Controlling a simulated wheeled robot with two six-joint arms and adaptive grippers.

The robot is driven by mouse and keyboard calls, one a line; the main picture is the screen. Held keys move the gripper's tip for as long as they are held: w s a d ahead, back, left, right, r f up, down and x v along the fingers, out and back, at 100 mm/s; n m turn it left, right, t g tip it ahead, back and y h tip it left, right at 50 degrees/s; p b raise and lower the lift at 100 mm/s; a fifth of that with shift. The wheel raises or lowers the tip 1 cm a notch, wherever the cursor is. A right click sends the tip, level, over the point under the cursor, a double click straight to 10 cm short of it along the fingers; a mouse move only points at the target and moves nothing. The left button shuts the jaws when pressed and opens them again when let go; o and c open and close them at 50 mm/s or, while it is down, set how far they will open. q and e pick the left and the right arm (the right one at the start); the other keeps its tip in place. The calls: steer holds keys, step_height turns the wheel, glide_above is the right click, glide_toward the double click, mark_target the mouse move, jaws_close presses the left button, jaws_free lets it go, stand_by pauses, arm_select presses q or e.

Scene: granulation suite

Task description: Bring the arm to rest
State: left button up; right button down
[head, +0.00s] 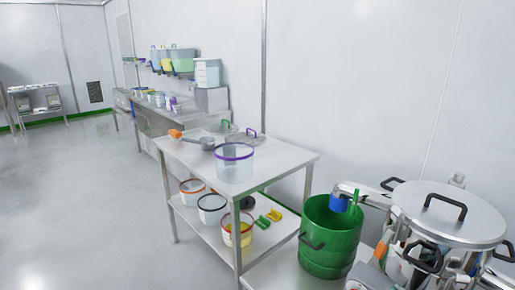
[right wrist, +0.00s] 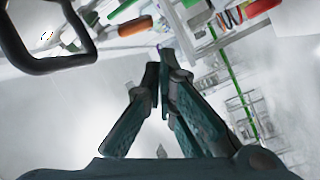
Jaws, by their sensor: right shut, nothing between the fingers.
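My right gripper (right wrist: 162,72) shows in the right wrist view, its dark teal fingers brought together at the tips. It is shut with nothing held between the fingers. A black loop handle (right wrist: 50,40) is at the upper left of that view, apart from the fingers. I cannot clearly pick out either gripper in the head view. My left gripper is not in view.
A steel machine with a round lid (head: 450,212) and black handles stands at the right, beside a green bucket (head: 330,238). A steel table (head: 270,162) carries a purple-rimmed clear tub (head: 234,163) and a scoop. Open floor (head: 80,200) lies at the left.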

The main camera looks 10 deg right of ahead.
steer(key=s+f+m+g+h+p, duration=0.2)
steer(key=s+f+m+g+h, duration=0.25)
steer(key=f, duration=0.65)
steer(key=s+f+m+g+h+p, duration=0.25)
steer(key=s+f+m, duration=0.25)
steer(key=s+f, duration=0.45)
steer(key=s+a+f+m+g, duration=0.1)
steer(key=s+a+f+g, duration=0.2)
steer(key=s+a+f, duration=0.2)
steer(key=s+a+f+m+g+y+p, duration=0.1)
steer(key=s+a+f, duration=0.4)
steer(key=s, duration=0.7)
steer(key=s+a+f+m+g+p, duration=0.1)
steer(key=s+a+f+m+g, duration=0.1)
steer(key=s+a+f+g, duration=0.3)
steer(key=s+a+g, duration=0.1)
steer(key=s, duration=0.2)
steer(key=shift+s+m+y, duration=0.25)
steer(key=shift+m+y, duration=0.05)
steer(key=shift+m, duration=0.05)
steer(key=c, duration=2.3)
jaws_free()
steer(key=shift+d, duration=0.1)
